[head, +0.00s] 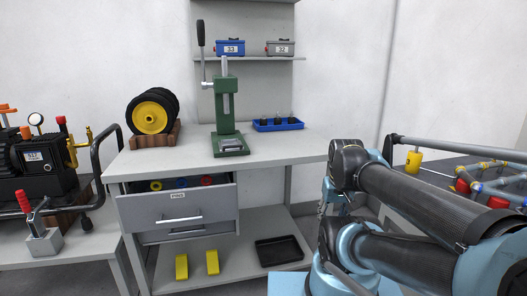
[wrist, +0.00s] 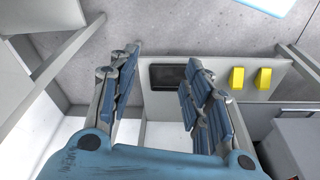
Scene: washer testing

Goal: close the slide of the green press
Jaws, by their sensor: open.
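The green press (head: 226,108) stands upright on the workbench (head: 285,146), with a black-handled lever (head: 201,35) raised at its left. A grey slide plate (head: 233,149) lies at the foot of the press, towards the bench front; how far it is out is too small to tell. My gripper (wrist: 162,60) is open and empty in the wrist view, its two blue-padded fingers apart. It is well away from the press, which is outside the wrist view. In the head view my arm at the right largely hides the gripper.
A partly open drawer (head: 178,210) juts out below the bench top. A wheel stack (head: 153,117) and blue tray (head: 278,124) flank the press. Yellow blocks (head: 212,262) and a black tray (head: 279,251) lie on the lower shelf. The bench front right of the press is clear.

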